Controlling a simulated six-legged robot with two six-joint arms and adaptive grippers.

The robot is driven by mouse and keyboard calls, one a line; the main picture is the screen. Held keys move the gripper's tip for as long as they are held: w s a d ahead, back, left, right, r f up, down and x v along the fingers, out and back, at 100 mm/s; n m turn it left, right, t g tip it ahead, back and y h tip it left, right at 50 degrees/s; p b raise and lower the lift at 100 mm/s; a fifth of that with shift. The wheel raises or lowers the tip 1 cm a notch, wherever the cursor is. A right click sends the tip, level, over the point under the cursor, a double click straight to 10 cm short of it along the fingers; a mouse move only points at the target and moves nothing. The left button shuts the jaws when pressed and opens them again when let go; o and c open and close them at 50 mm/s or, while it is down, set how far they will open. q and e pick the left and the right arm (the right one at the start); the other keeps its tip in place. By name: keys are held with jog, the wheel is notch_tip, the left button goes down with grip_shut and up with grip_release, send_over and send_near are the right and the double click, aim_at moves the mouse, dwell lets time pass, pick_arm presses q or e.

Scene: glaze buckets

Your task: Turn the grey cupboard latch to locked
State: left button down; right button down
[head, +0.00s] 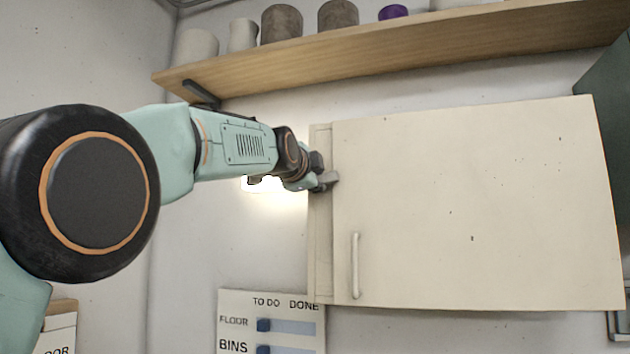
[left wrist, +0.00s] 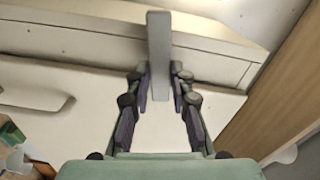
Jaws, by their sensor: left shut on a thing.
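The cream cupboard (head: 470,205) hangs on the wall, its door flat against the front and a pale bar handle (head: 355,265) at the door's lower left. The grey latch (head: 329,178) is at the cupboard's left edge, partly hidden by my gripper in the head view. In the left wrist view the latch (left wrist: 158,45) is a straight grey bar that runs between my fingers. My left gripper (head: 318,178) is at the latch, with its fingers (left wrist: 161,78) shut on the bar from both sides. My right gripper is not in view.
A wooden shelf (head: 400,48) with several pots runs above the cupboard. A TO DO / DONE board (head: 271,325) with sliders is on the wall below left. A dark green cabinet (head: 608,140) stands at the right.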

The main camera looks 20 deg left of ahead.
pick_arm(q)
jog(key=shift+m, duration=1.1)
jog(key=c, duration=1.2)
grip_release()
jog(key=shift+d, duration=0.1)
jog(key=shift+f, duration=0.1)
jog(key=shift+s, duration=0.15)
jog(key=shift+s, duration=3.65)
